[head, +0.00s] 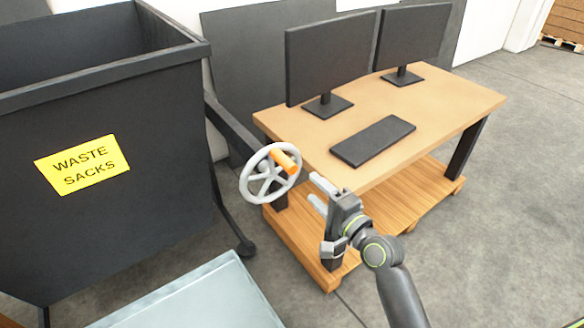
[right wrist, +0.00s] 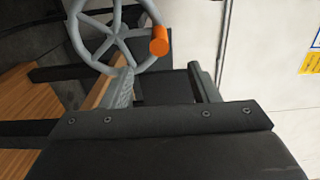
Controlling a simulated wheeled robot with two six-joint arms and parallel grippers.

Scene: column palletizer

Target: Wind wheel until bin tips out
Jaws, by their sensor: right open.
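The grey spoked wheel (head: 269,174) with an orange handle (head: 286,160) stands beside the dark bin, in front of the desk's left end. The handle is at the upper right of the wheel in the head view. The dark bin (head: 150,205) with a yellow "WASTE SACKS" label stands upright at the left. My right gripper (head: 320,193) is open and empty, just right of and below the wheel. In the right wrist view the wheel (right wrist: 112,35) and handle (right wrist: 160,41) lie beyond the open fingers (right wrist: 158,80). My left gripper is not in view.
A wooden desk (head: 440,105) with two monitors and a dark keyboard (head: 373,140) stands right of the wheel, above a wooden pallet (head: 300,250). A pale grey tray-like surface (head: 200,295) lies at the bottom, in front of the bin. Open floor (head: 500,220) is at the right.

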